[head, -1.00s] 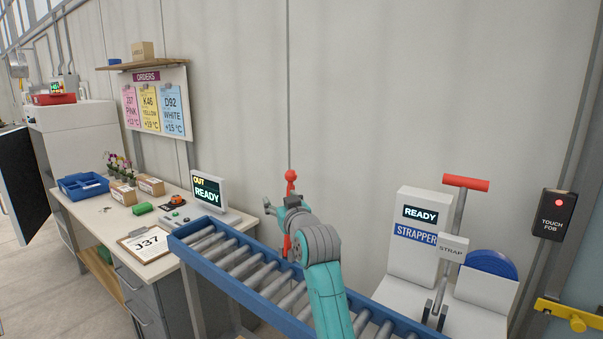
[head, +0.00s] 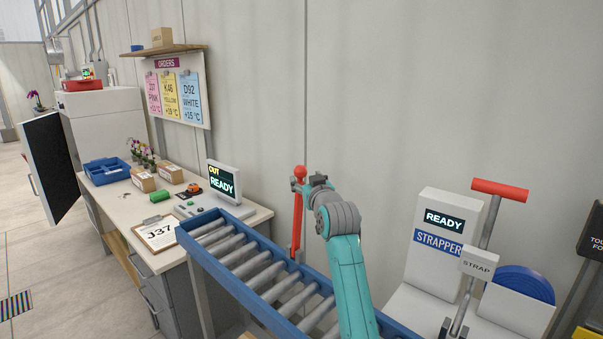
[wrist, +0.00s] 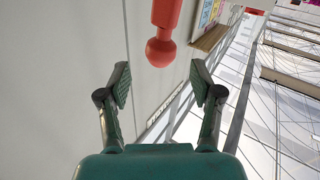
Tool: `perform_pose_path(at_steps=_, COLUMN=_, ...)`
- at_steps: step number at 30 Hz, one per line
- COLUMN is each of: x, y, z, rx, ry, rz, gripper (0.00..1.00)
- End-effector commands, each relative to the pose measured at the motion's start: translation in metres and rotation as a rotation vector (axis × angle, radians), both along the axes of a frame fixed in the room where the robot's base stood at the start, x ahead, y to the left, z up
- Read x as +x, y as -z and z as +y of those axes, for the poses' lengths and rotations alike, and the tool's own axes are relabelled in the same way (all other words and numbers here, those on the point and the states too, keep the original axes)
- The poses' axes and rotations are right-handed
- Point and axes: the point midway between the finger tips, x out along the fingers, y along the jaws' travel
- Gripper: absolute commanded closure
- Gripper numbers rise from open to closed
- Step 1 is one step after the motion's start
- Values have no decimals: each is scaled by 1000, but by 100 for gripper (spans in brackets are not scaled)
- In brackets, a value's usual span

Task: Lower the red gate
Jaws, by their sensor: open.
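The red gate (head: 297,222) is an upright red bar with a round knob on top, at the far side of the roller conveyor, close to the wall. My gripper (head: 312,182) is beside its upper end, just right of the bar in the head view; its fingers are small and partly hidden there. In the wrist view my gripper (wrist: 160,78) is open and empty. The gate's red knob (wrist: 160,51) shows just above the gap between the fingertips, about centred. I see no contact with it.
The blue-framed conveyor (head: 262,290) runs below my arm. A strapper (head: 440,250) with a red T-handle (head: 500,190) stands to the right. A desk (head: 120,212) with a READY screen (head: 223,183), boxes and a clipboard is at left. The wall is close behind the gate.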

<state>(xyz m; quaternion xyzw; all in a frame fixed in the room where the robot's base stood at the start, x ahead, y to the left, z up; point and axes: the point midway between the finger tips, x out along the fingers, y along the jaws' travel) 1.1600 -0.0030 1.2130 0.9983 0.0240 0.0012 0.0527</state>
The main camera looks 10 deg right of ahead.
Motion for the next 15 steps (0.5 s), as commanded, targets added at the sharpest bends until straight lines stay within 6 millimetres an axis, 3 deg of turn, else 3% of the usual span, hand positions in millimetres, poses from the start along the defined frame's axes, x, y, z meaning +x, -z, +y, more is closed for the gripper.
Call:
perform_pose_path(at_steps=6, x=36, y=0, z=2, rx=0, ry=-1, rz=1, gripper=35)
perform_pose_path(at_steps=15, x=62, y=0, z=3, rx=0, ry=0, rz=1, gripper=35)
